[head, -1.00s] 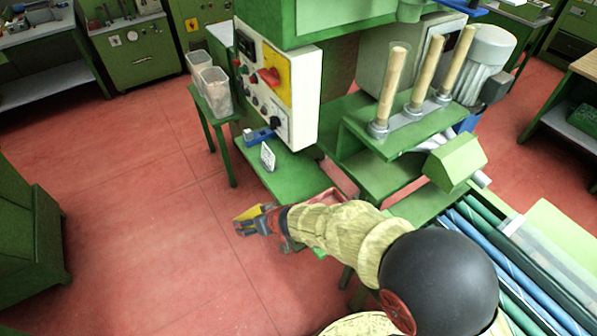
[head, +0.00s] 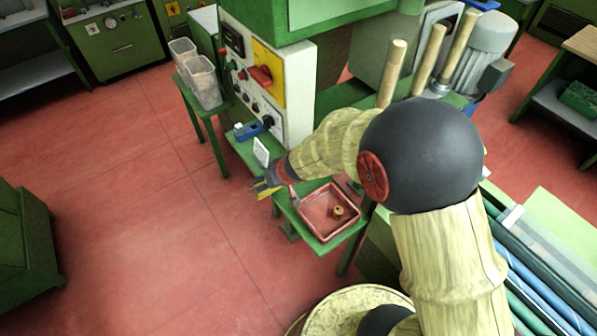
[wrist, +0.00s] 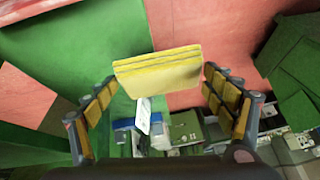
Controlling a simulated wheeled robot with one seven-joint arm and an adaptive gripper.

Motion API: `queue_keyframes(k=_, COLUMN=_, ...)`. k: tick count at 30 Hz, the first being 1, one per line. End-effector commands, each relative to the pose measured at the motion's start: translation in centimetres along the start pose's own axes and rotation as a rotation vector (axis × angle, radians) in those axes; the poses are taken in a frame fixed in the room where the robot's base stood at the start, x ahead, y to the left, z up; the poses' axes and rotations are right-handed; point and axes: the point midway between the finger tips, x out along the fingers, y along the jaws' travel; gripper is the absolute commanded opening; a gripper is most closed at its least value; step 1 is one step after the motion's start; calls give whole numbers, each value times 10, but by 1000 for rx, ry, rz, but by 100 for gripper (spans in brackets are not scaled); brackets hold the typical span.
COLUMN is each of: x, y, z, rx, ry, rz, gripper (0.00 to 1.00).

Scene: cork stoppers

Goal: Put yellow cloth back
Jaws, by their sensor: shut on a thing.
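The yellow cloth (wrist: 158,72) is a folded, layered pad. It sits between the fingers of my gripper (wrist: 162,88) in the wrist view, with a finger on each side. In the head view my gripper (head: 264,184) is over the left edge of the small green shelf, left of the red tray. Only a small part of the yellow cloth (head: 264,194) shows there, at the fingertips. My gripper is shut on the cloth. The cloth appears to be above the shelf, but its exact height is hard to tell.
A red tray (head: 318,213) with a small cork-like piece (head: 338,211) stands on the green shelf (head: 326,246). Behind my gripper are a white card (head: 261,151), a blue item (head: 250,130) and a control panel (head: 268,85). Clear bins (head: 203,85) stand at left. The red floor at left is open.

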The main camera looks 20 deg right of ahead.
Motion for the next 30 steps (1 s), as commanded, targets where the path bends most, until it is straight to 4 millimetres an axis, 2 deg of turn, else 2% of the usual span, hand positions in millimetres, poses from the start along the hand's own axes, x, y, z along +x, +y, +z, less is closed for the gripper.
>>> queue_keyframes(k=1, x=-1, y=15, z=-2, rx=7, ry=-1, rz=3, gripper=63)
queue_keyframes(k=6, x=-4, y=55, z=-9, rx=5, ry=0, rz=3, gripper=63)
queue_keyframes(k=12, x=-6, y=93, z=-14, rx=2, ry=-1, rz=0, gripper=63)
queue_keyframes(k=20, x=-8, y=114, z=-18, rx=1, ry=-1, rz=0, gripper=63)
queue_keyframes(k=25, x=16, y=118, z=-4, rx=0, ry=-2, rz=-2, gripper=63)
queue_keyframes(k=30, x=23, y=120, z=0, rx=-1, ry=0, rz=-1, gripper=63)
